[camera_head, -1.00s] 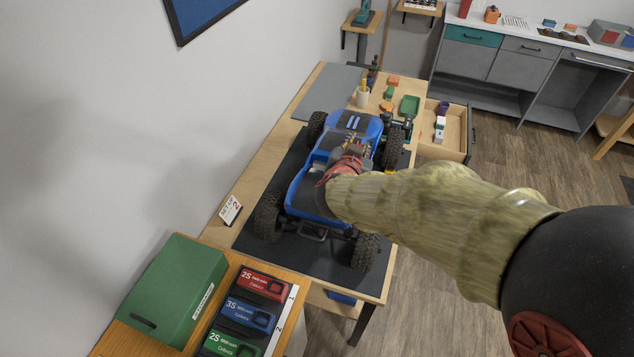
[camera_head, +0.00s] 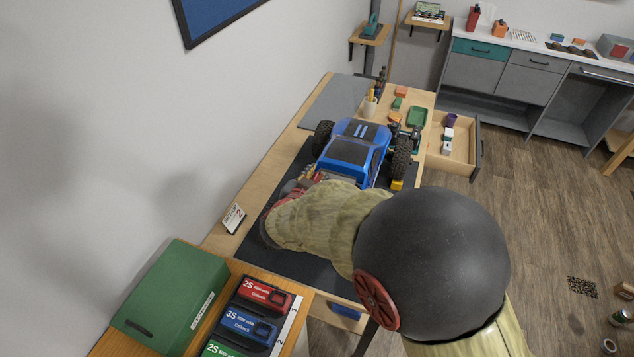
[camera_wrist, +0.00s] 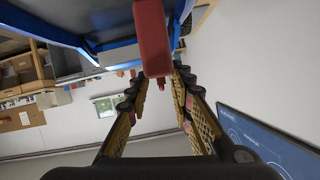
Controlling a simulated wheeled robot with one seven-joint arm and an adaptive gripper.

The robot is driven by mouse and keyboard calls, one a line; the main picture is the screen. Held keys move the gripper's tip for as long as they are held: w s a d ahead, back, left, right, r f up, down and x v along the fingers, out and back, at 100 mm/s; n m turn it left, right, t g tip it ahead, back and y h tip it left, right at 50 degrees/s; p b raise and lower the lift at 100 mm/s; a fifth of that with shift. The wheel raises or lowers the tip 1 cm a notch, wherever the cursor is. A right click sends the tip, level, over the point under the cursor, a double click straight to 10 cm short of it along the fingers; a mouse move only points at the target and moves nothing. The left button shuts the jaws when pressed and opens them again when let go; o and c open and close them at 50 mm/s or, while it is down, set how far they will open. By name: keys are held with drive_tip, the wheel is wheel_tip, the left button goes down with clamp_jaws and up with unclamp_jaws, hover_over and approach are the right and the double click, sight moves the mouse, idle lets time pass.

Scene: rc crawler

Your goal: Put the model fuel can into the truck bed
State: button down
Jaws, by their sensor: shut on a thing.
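The red model fuel can (camera_wrist: 152,38) shows between my fingers in the wrist view. My gripper (camera_wrist: 158,74) is shut on it. The head view hides the can and fingertips behind my arm. The blue truck (camera_head: 347,147) stands on a dark mat on the workbench; its cab and front wheels show, while my arm covers most of its rear and bed. In the wrist view, blue truck parts (camera_wrist: 85,42) lie at the upper left, close to the can. I cannot tell whether the can touches the truck or is inside the bed.
A green box (camera_head: 170,295) and a rack of battery packs (camera_head: 248,322) stand at the near left. A small number card (camera_head: 233,217) stands left of the truck. An open drawer (camera_head: 462,150) juts out right of the bench. The wall bounds the left.

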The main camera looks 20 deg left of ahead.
drive_tip(key=shift+f, duration=0.9)
drive_tip(key=shift+r, duration=0.1)
drive_tip(key=c, duration=1.6)
unclamp_jaws()
drive_tip(key=shift+o, duration=0.2)
drive_tip(key=p+v, duration=0.2)
drive_tip(key=v, duration=1)
